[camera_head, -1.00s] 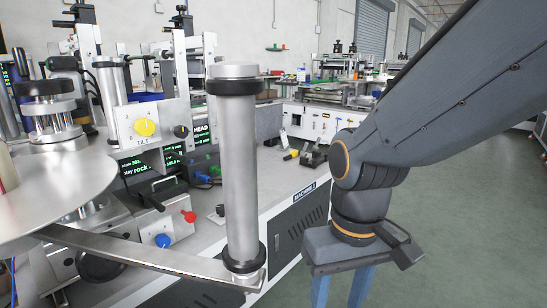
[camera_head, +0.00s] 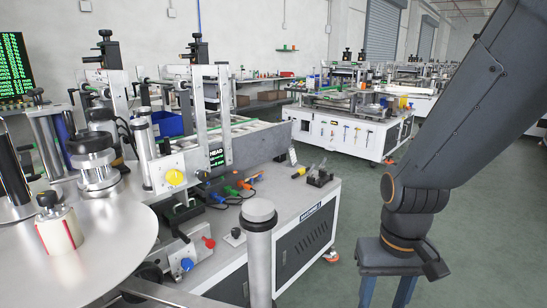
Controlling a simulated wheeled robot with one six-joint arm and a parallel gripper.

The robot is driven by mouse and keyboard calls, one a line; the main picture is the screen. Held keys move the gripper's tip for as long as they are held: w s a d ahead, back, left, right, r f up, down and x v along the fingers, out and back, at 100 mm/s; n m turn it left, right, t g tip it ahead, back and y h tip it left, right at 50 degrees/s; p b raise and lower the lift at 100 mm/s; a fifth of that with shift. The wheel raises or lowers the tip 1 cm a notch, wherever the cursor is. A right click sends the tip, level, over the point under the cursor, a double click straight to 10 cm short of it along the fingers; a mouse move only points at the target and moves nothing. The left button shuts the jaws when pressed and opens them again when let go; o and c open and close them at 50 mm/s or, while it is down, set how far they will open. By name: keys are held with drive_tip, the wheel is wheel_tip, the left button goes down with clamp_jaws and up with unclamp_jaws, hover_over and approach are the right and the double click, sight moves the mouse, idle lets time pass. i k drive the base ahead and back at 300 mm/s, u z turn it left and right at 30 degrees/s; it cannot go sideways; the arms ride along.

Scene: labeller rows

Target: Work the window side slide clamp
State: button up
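The slide clamp on the window side cannot be told for certain among the machine's fittings. A blue knob (camera_head: 187,264) and a red knob (camera_head: 209,242) sit low on the near labeller. Green (camera_head: 230,191) and orange (camera_head: 244,185) handles lie behind them, beside a dark screen. A yellow knob (camera_head: 175,177) is on a plate above. My gripper (camera_head: 386,292) hangs at the lower right over the floor, well right of the machine and touching nothing. Its two blue fingers stand apart with only floor between them; their tips are cut off by the frame edge.
A grey upright roller (camera_head: 259,235) stands in front of the machine. A round metal disc (camera_head: 100,240) carries a label roll (camera_head: 60,230) at left. A cabinet (camera_head: 300,235) forms the machine's base. Another labeller (camera_head: 345,135) stands behind. The floor (camera_head: 480,200) at right is clear.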

sight(176, 232)
drive_tip(key=z, duration=0.05)
drive_tip(key=k, duration=0.5)
drive_tip(key=z, duration=0.9)
drive_tip(key=i, duration=1)
drive_tip(key=u, duration=2.05)
